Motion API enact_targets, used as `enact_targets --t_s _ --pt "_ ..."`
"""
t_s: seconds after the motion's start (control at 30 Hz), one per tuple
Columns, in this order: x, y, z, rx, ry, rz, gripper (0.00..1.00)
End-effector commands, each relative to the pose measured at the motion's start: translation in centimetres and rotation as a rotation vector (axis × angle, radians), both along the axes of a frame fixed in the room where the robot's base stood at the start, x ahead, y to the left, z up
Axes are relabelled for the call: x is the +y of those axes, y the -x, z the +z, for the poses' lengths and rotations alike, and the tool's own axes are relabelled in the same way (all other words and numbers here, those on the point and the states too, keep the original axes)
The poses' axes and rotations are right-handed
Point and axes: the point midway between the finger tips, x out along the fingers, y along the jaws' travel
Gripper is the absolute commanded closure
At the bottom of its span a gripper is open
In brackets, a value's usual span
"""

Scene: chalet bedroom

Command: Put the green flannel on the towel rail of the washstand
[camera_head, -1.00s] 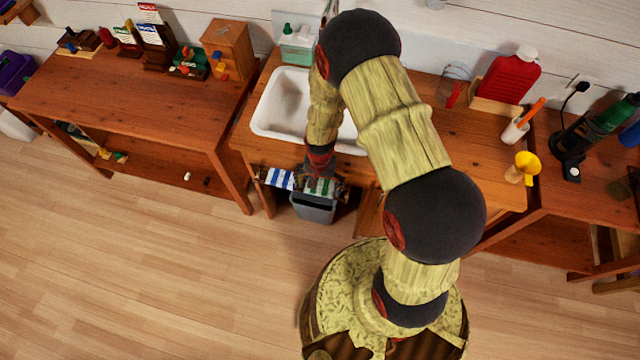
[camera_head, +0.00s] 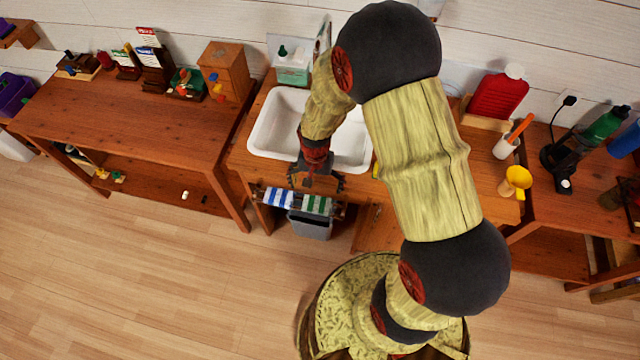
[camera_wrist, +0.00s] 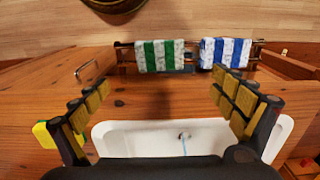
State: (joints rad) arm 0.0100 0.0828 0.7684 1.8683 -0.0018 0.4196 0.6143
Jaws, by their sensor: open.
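The green-and-white striped flannel (camera_head: 315,204) hangs over the towel rail (camera_wrist: 125,56) on the front of the washstand (camera_head: 262,165). In the wrist view the green flannel (camera_wrist: 160,56) drapes over the rail, to the left of a blue-and-white striped one (camera_wrist: 225,52). In the head view the blue flannel (camera_head: 278,197) is to its left. My gripper (camera_head: 316,185) is open and empty, above and behind the rail near the basin's front edge. Its spread fingers (camera_wrist: 163,98) show in the wrist view, apart from both flannels.
A white basin (camera_head: 268,140) is set in the washstand top. A grey bin (camera_head: 312,228) stands below the rail. The floor in front is clear.

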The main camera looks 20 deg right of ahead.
Motion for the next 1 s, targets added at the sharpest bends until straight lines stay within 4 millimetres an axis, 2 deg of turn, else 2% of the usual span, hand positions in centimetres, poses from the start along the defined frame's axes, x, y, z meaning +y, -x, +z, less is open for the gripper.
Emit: enact_targets --t_s 0.07,0.13,0.27,0.3,0.4,0.47,0.5,0.6,0.7,0.8,0.9,1.0 --pt "0.0 -0.6 2.1 -0.024 0.000 0.017 0.04" --pt "0.0 -1.0 5.1 -0.053 0.002 0.049 0.04" --pt "0.1 -0.9 12.9 -0.131 0.010 0.142 0.04" --pt "0.1 -0.5 15.4 -0.156 0.015 0.175 0.04" --pt "0.2 1.1 21.2 -0.217 0.030 0.255 0.04" --pt "0.2 2.5 24.4 -0.254 0.040 0.303 0.04" --pt "0.3 3.5 26.4 -0.279 0.049 0.335 0.04" --pt "0.3 6.6 30.7 -0.338 0.074 0.414 0.04" --pt "0.4 9.8 33.9 -0.391 0.100 0.486 0.04" --pt "0.4 12.5 35.9 -0.432 0.123 0.544 0.04" --pt "0.4 14.4 37.0 -0.458 0.141 0.583 0.04" --pt "0.4 15.4 37.5 -0.471 0.150 0.604 0.04"
